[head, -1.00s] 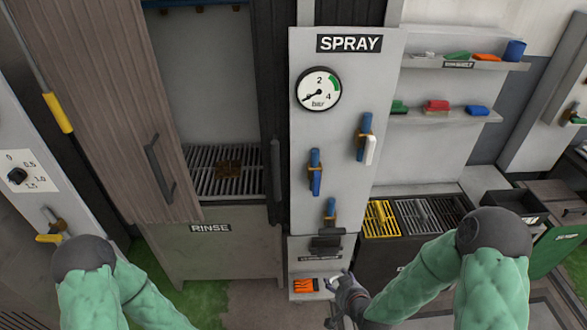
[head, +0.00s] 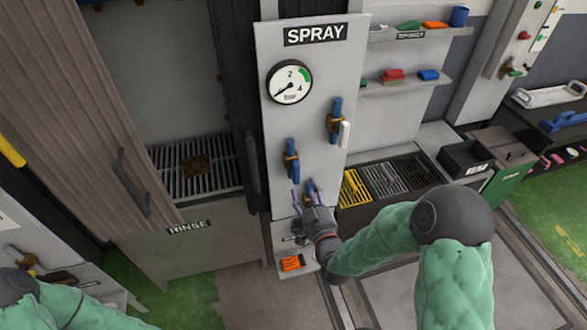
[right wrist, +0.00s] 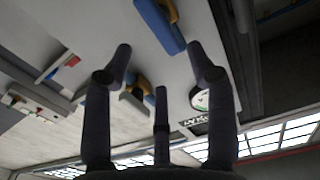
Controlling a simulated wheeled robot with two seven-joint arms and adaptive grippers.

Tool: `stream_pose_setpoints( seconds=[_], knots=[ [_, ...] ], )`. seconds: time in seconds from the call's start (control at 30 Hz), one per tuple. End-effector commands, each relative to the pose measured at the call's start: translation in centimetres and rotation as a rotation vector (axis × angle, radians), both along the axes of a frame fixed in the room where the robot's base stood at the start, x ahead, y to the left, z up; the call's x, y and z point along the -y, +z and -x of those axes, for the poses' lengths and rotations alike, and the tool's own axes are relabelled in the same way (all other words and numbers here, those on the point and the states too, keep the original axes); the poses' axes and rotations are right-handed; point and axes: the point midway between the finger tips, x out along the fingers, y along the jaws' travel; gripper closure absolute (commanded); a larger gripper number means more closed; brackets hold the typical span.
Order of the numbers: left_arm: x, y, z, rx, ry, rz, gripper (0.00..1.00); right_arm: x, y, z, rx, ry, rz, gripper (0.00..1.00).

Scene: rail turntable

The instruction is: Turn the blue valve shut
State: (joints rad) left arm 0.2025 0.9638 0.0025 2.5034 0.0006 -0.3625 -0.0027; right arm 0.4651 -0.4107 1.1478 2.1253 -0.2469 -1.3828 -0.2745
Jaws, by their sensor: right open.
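The blue valve (head: 291,158) is on the grey SPRAY panel, lower left of the white-handled valve. It has a brass-coloured body, and its blue handle looks roughly in line with the pipe. My right gripper (head: 305,197) is open just below it, in front of a lower valve (head: 310,187) that it partly hides. In the right wrist view the spread fingers (right wrist: 160,60) have nothing between them. A blue bar with brass (right wrist: 160,27), apparently the blue valve, shows near the top there, apart from the fingers. My left gripper is out of view.
The white-handled valve (head: 337,125) and the pressure gauge (head: 289,82) sit higher on the panel (head: 320,60). A rinse cabinet (head: 195,245) stands to the left. Grated trays (head: 383,178) lie to the right. Floor is clear in front.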

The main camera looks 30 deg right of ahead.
Motion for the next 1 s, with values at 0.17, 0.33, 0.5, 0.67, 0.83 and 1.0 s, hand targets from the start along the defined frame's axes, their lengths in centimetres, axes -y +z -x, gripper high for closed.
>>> stream_pose_setpoints(
  seconds=[0.17, 0.33, 0.5, 0.67, 0.83, 1.0],
  knots=[
    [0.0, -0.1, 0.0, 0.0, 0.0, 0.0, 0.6, 0.6, -0.1, -3.1, 0.0, 0.002, -0.001, 0.43],
    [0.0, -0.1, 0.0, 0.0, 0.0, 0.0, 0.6, 1.3, -0.1, -5.9, -0.001, 0.001, -0.001, 0.43],
    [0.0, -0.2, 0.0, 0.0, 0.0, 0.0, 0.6, 1.8, -0.1, -8.0, -0.002, 0.002, -0.001, 0.43],
    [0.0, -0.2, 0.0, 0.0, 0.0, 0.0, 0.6, 2.1, -0.1, -8.9, -0.002, 0.001, -0.003, 0.43],
    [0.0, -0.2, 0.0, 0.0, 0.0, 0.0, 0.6, 2.1, -0.1, -9.1, -0.002, 0.0, -0.003, 0.43],
    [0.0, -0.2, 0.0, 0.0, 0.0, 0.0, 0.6, 2.1, -0.1, -9.1, -0.003, 0.0, -0.002, 0.52]
  ],
)
